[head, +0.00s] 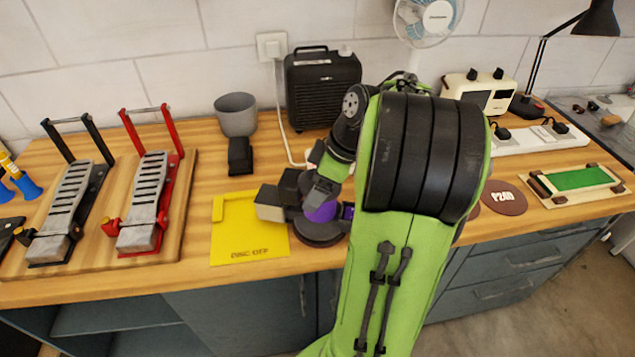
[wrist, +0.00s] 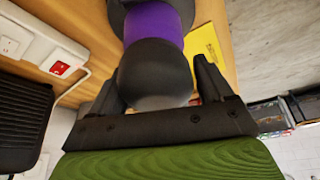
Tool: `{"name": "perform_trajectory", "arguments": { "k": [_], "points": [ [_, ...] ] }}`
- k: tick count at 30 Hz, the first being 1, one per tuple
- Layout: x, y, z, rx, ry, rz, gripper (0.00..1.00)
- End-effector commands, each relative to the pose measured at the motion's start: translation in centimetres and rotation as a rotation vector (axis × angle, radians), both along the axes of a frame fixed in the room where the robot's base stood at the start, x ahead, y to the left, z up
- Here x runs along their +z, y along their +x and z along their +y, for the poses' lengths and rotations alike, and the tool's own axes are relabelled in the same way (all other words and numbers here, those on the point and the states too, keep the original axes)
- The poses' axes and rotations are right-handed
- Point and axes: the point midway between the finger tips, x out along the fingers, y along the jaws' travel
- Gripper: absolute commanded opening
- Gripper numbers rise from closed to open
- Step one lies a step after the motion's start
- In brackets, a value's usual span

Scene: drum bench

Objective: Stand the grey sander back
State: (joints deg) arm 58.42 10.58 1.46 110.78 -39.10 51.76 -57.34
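The sander (head: 322,211) has a dark grey body with a purple band and a dark round disc at its bottom. It is at the right edge of the yellow "DISC OFF" mat (head: 238,249), disc side down. A boxy dark part sticks out to its left over the mat. My gripper (head: 322,180) is at the sander from above. In the wrist view the sander's rounded grey top (wrist: 156,78) sits between my two fingers (wrist: 155,90), very close to both. Whether they press on it is unclear. My arm hides part of the sander's right side.
A grey cup on a black stand (head: 237,116) and a black ribbed box (head: 322,90) stand behind. Black and red clamp frames (head: 150,195) are on the left. A brown "P240" disc (head: 503,198) and a green-topped board (head: 580,179) lie right.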

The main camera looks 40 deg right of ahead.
Motion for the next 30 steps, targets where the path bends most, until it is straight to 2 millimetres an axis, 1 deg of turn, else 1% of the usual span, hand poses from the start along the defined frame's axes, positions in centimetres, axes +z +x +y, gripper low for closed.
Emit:
{"name": "perform_trajectory", "arguments": {
  "k": [1, 3, 4, 10, 13, 15, 17, 21, 24, 27, 30],
  "points": [
    [-0.4, -0.1, 0.2, 0.0, 0.012, 0.01, 0.86],
    [-0.3, -0.1, 0.1, 0.001, 0.009, 0.007, 0.96],
    [-0.3, -0.1, 0.1, 0.001, 0.009, 0.006, 1.0],
    [-0.1, 0.0, 0.1, 0.002, 0.005, 0.002, 1.0],
    [0.7, 0.0, 0.1, 0.002, 0.004, 0.0, 1.0],
    [1.9, 0.0, 0.0, 0.001, 0.003, -0.001, 1.0],
    [3.4, -0.6, -0.5, -0.001, 0.0, -0.003, 1.0],
    [7.3, -2.0, -1.3, -0.001, -0.001, -0.003, 1.0],
    [9.7, -2.9, -1.9, 0.0, 0.0, -0.002, 1.0],
    [11.4, -3.5, -2.3, 0.0, 0.001, -0.002, 1.0],
    [12.2, -3.9, -2.5, 0.001, 0.002, -0.001, 1.0]
  ]
}}
